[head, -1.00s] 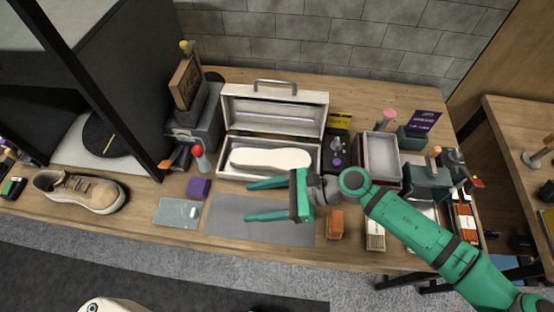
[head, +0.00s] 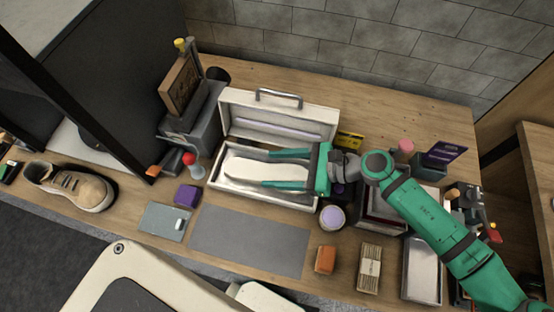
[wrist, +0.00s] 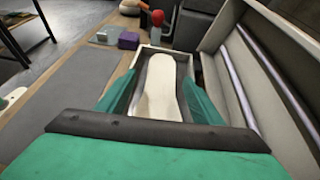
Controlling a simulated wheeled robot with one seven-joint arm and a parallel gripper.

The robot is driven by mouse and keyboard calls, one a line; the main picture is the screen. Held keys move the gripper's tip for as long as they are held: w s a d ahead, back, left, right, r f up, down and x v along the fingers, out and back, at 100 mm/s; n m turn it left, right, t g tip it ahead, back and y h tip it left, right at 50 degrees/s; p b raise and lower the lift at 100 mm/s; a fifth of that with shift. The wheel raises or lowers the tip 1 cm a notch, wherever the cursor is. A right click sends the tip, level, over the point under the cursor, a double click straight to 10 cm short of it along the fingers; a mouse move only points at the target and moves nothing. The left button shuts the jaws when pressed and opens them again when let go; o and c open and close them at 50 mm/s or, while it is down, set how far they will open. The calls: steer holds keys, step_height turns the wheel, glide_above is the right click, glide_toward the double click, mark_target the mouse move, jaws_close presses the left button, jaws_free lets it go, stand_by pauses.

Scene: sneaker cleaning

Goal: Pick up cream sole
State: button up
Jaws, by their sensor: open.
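The cream sole (head: 247,172) lies in the open white metal box (head: 266,197) in the head view. In the wrist view the cream sole (wrist: 161,85) runs away from me along the box. My gripper (head: 266,169) is open, with its two green fingers reaching over the right part of the box. In the wrist view the fingers of my gripper (wrist: 160,88) stand on either side of the sole, apart from it as far as I can see. The near end of the sole is hidden behind the gripper's palm.
The box's raised lid (head: 275,122) stands behind the sole. A grey mat (head: 250,242) lies bare in front. A purple block (head: 186,195) and a red-topped bottle (head: 194,166) are to the left, a round lidded jar (head: 332,217) to the right. A sneaker (head: 70,186) sits far left.

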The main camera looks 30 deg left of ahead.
steer(key=shift+w+a+f, duration=0.1)
steer(key=shift+w+a, duration=0.1)
glide_toward(238, 166)
steer(key=s+a, duration=0.1)
steer(key=a+f, duration=0.1)
steer(key=shift+s+a+f, duration=0.15)
steer(key=shift+s+a, duration=0.15)
steer(key=shift+s, duration=0.05)
steer(key=shift+w+x, duration=0.15)
steer(key=shift+x, duration=1.15)
steer(key=shift+w+x, duration=0.15)
steer(key=shift+x, duration=1.15)
steer(key=c, duration=0.9)
